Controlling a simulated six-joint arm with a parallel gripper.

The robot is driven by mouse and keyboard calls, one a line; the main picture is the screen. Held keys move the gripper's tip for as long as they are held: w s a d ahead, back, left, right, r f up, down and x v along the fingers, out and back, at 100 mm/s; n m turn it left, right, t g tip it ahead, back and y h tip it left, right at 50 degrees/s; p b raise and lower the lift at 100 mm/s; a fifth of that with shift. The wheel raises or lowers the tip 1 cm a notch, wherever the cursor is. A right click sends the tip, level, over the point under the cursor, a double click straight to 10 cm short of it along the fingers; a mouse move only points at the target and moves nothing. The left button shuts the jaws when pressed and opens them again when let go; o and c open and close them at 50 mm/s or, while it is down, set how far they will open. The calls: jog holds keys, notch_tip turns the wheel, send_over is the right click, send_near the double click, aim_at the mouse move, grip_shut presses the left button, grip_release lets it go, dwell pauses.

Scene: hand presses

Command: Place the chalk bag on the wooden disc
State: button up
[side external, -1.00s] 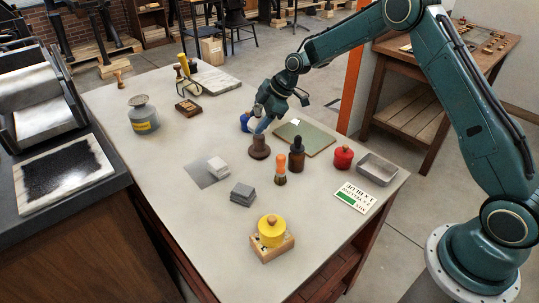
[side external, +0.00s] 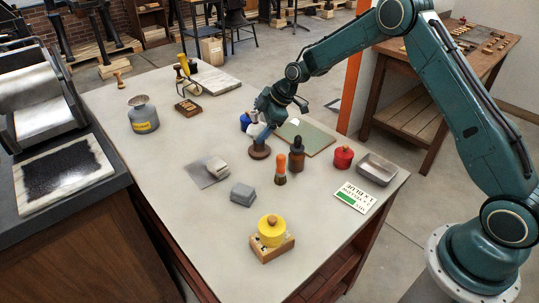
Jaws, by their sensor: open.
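A brown round piece (side external: 260,153) stands on the pale table, and its flat round base looks like the wooden disc. I cannot pick out the chalk bag for certain. Something pale and blue-grey shows at the fingers, but I cannot tell whether it is the bag or part of the gripper. I cannot tell whether anything there touches the disc.
A blue pot (side external: 245,121) stands close left of my gripper, and a green plate (side external: 309,139) lies to the right. An orange-topped tool (side external: 281,168) and a dark dropper bottle (side external: 296,156) stand close in front. A red pot (side external: 343,157) and metal tray (side external: 377,168) are further right.

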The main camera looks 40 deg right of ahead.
jog(key=shift+r, duration=0.1)
jog(key=shift+s+d+r, duration=0.1)
jog(key=shift+d+r, duration=0.05)
jog(key=shift+r, duration=0.3)
jog(key=v, duration=1.1)
jog(key=shift+s+r, duration=0.1)
jog(key=shift+s, duration=0.05)
